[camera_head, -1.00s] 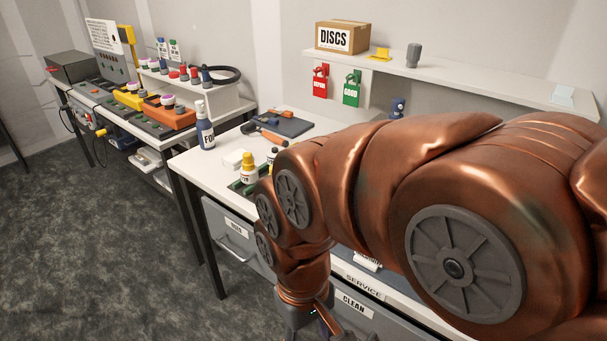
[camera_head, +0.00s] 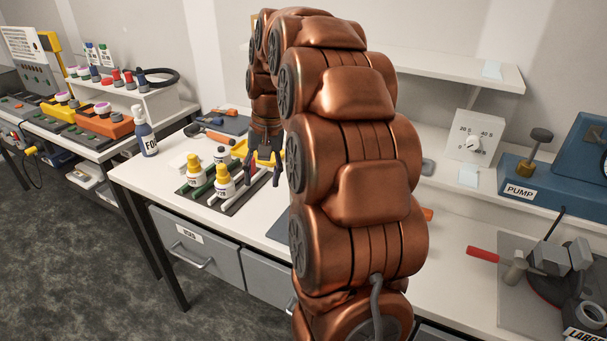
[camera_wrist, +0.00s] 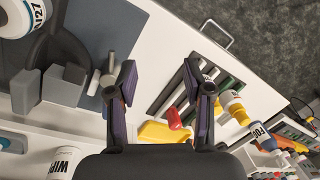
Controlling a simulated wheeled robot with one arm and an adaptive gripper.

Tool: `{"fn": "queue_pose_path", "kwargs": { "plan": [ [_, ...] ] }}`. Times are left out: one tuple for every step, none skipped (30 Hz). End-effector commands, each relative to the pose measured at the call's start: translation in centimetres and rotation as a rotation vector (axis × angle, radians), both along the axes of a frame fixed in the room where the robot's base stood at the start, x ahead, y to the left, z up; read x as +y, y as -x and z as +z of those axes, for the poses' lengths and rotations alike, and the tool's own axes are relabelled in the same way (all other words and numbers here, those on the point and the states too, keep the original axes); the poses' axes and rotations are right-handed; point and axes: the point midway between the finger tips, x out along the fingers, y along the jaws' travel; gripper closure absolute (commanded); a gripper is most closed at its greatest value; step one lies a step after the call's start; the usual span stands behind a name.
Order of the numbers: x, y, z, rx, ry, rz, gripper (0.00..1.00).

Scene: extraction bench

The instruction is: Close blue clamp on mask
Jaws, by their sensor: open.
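I cannot pick out a blue clamp or a mask with certainty. My gripper (camera_head: 263,168) is open and empty above the bench, just right of the bottle rack. In the wrist view my gripper (camera_wrist: 165,85) has its two fingers wide apart, with bare white bench and a yellow piece (camera_wrist: 160,133) with a red part between and below them. Left of the fingers is a grey fixture with grey blocks (camera_wrist: 62,85), a T-shaped handle (camera_wrist: 105,76) and a white cylinder marked 127 (camera_wrist: 22,16). My arm hides the middle of the bench in the head view.
A rack (camera_head: 232,188) with yellow-capped bottles stands left of my gripper. A spray bottle (camera_head: 145,135) is farther left. At right are a blue pump (camera_head: 575,165), a dial box (camera_head: 474,135) and a red handle (camera_head: 482,254). The bench's front-left strip is clear.

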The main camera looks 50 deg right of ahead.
Motion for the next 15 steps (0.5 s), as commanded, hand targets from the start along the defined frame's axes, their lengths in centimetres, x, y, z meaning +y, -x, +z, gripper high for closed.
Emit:
{"fn": "queue_pose_path", "kwargs": {
  "plan": [
    [-2.3, -0.7, -0.5, -0.005, -0.004, -0.045, 0.49],
    [-3.5, -1.1, -0.4, -0.013, -0.004, -0.069, 0.49],
    [-5.2, -1.5, -0.5, -0.02, -0.005, -0.103, 0.49],
    [-6.4, -1.7, -0.7, -0.024, -0.006, -0.126, 0.49],
    [-7.7, -2.0, -0.8, -0.028, -0.006, -0.15, 0.49],
    [-9.2, -2.2, -0.9, -0.035, -0.005, -0.181, 0.49],
    [-10.3, -2.2, -1.0, -0.038, -0.006, -0.201, 0.49],
    [-11.3, -2.3, -1.2, -0.041, -0.007, -0.221, 0.49],
    [-12.6, -2.4, -1.3, -0.046, -0.006, -0.245, 0.49],
    [-13.5, -2.3, -1.4, -0.048, -0.006, -0.261, 0.49],
    [-14.2, -2.3, -1.5, -0.051, -0.006, -0.276, 0.49],
    [-15.1, -2.3, -1.6, -0.053, -0.007, -0.292, 0.49],
    [-15.7, -2.2, -1.7, -0.055, -0.007, -0.304, 0.49],
    [-16.2, -2.2, -1.7, -0.056, -0.006, -0.313, 0.49],
    [-16.7, -2.2, -1.8, -0.059, -0.006, -0.323, 0.49]
  ]
}}
